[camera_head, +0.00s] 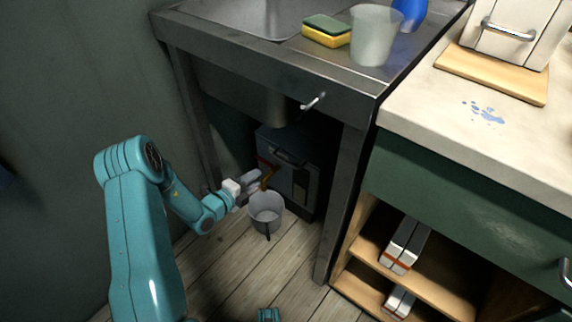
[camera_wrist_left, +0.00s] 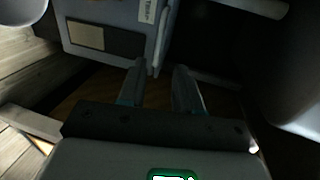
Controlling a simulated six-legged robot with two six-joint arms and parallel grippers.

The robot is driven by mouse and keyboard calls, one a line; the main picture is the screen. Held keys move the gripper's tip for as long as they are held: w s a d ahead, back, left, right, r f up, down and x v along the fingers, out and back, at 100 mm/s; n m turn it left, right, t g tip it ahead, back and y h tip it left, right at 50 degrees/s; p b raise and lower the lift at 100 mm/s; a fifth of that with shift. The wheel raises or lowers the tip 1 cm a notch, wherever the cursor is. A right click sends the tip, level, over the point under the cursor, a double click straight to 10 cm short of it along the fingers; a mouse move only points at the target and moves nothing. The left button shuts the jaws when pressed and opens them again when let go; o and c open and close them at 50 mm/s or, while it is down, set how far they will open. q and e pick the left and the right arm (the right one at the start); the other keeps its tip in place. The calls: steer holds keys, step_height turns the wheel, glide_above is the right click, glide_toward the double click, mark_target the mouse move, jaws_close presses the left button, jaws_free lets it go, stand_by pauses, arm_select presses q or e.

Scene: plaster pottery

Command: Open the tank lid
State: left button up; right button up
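The tank (camera_head: 306,182) looks like a dark grey box under the metal sink, on the wooden floor. A dark handle (camera_head: 287,157) is on its upper front; I see no gap that shows an open lid. In the left wrist view, what looks like the tank's grey face (camera_wrist_left: 112,18) carries a pale label and a dark panel. My left gripper (camera_head: 258,181) is low in front of the tank's left side. In the left wrist view, its two fingers (camera_wrist_left: 159,84) are apart with nothing held between them.
A grey bucket (camera_head: 266,208) stands on the floor just below my left gripper. A sink leg (camera_head: 343,205) rises right of the tank, and a drain pipe (camera_head: 276,108) hangs above it. A shelf cabinet (camera_head: 420,265) is at right. Floor in front is mostly free.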

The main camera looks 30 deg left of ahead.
mark_target(283, 159)
arm_select(q)
steer(key=b+x, duration=0.2)
steer(key=x, duration=0.5)
steer(key=b+x, duration=0.3)
steer(key=x, duration=0.5)
steer(key=shift+d+b, duration=0.25)
steer(key=shift+b, duration=0.05)
arm_select(e)
step_height(283, 159, down, 6)
steer(key=w+t, duration=0.1)
steer(key=w, duration=0.2)
steer(key=shift+d, duration=0.3)
arm_select(q)
steer(key=shift+c, duration=0.3)
arm_select(e)
steer(key=shift+r, duration=0.1)
arm_select(q)
jaws_close()
